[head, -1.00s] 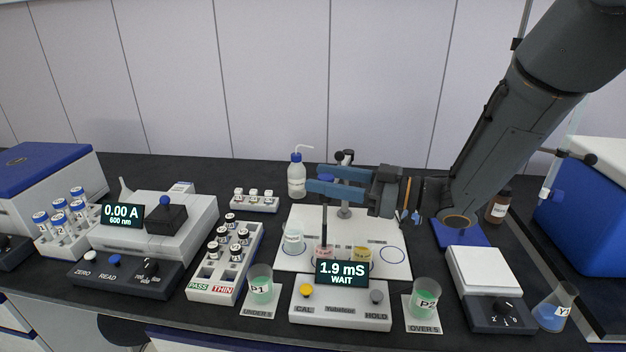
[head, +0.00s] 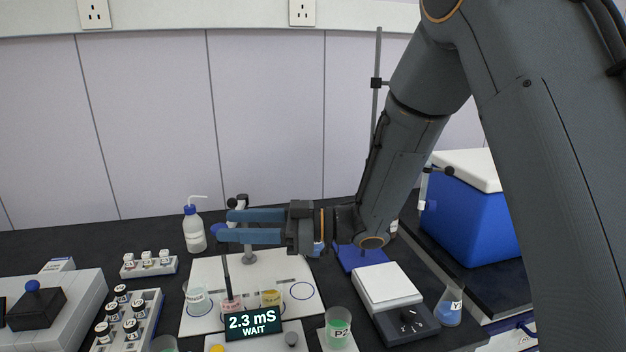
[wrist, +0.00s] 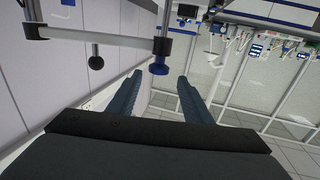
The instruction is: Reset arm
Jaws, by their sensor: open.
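My gripper (head: 222,226) is open, with its two blue fingers pointing left above the back of the white mat (head: 205,268). The fingers also show in the wrist view (wrist: 155,88), apart and with nothing between them. A dark probe (head: 227,275) stands upright in the pink-labelled beaker (head: 231,303), below the fingers. The meter display (head: 253,322) reads 2.3 mS and WAIT. A stand (head: 245,235) with a clamp and blue knob is just behind the fingers; whether they touch cannot be told.
A wash bottle (head: 194,232) stands left of the gripper. A yellow-labelled beaker (head: 271,298), a clear beaker (head: 196,299) and a green beaker (head: 338,328) stand nearby. A balance (head: 388,285), a flask (head: 449,308) and a blue cooler (head: 465,212) are at right.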

